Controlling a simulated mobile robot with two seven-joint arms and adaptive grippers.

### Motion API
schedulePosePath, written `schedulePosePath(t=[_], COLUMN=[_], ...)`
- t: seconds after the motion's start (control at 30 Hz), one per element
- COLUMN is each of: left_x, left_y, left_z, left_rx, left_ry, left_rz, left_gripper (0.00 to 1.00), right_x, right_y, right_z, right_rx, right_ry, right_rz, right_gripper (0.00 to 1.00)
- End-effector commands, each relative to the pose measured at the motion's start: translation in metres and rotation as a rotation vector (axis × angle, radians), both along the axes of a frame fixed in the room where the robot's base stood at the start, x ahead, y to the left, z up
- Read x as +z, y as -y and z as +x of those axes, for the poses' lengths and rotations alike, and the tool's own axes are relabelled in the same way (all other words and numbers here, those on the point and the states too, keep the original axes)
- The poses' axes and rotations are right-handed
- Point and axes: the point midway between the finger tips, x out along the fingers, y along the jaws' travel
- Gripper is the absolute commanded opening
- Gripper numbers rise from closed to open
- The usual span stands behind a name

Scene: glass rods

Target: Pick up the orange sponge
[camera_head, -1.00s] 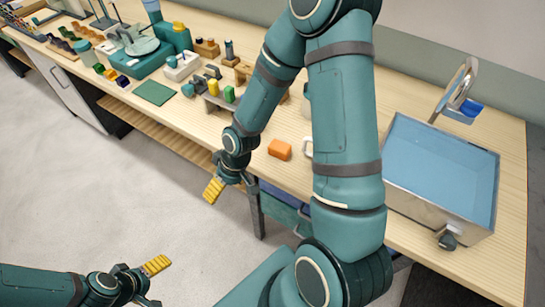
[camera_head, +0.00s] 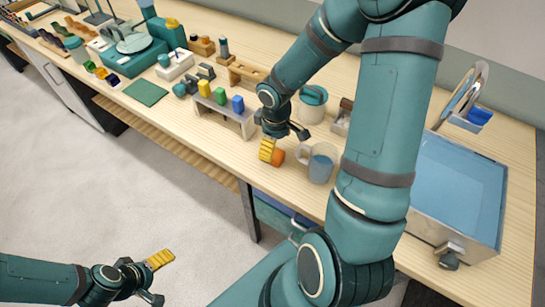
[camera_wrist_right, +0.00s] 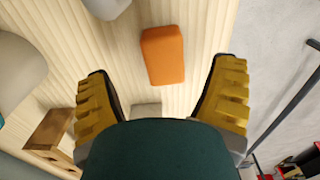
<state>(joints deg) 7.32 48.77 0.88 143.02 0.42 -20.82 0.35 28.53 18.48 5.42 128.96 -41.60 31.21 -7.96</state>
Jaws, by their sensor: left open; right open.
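The orange sponge (camera_head: 278,157) lies on the wooden bench near its front edge, partly hidden behind my right gripper in the head view. In the right wrist view the whole orange sponge (camera_wrist_right: 162,55) shows as a rounded block. It lies ahead of and between the two yellow fingers of my right gripper (camera_wrist_right: 163,92), which is open and not touching it. In the head view my right gripper (camera_head: 280,146) is above the bench beside the sponge. My left gripper (camera_head: 155,276) is open and empty over the floor at the lower left.
A clear mug (camera_head: 320,164) stands just right of the sponge. A teal-lidded jar (camera_head: 312,103) and a small rack with coloured blocks (camera_head: 222,108) are behind. A metal sink (camera_head: 450,190) is at the right. The bench's front strip left of the sponge is clear.

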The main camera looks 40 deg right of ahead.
Motion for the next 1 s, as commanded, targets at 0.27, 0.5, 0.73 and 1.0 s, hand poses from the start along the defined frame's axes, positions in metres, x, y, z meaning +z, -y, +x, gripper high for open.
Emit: schedulePosePath(t=[0.27,0.5,0.73,1.0], left_x=[-0.008,-0.018,-0.018,-0.018], left_y=[0.001,0.001,0.001,0.001], left_z=[-0.002,-0.006,-0.006,-0.006], left_rx=[-0.004,-0.010,-0.012,-0.011], left_ry=[-0.005,-0.012,-0.013,-0.014], left_rz=[-0.001,-0.003,-0.003,-0.003], left_gripper=[0.88,0.88,0.88,0.88], right_x=[-0.025,-0.055,-0.057,-0.057], right_y=[-0.004,-0.006,-0.006,-0.006], right_z=[0.003,0.005,0.005,0.005], right_rx=[0.000,0.000,-0.002,-0.002], right_ry=[-0.001,0.000,0.002,0.002], right_rz=[0.003,0.001,0.001,0.001], right_gripper=[0.84,0.84,0.84,0.24])
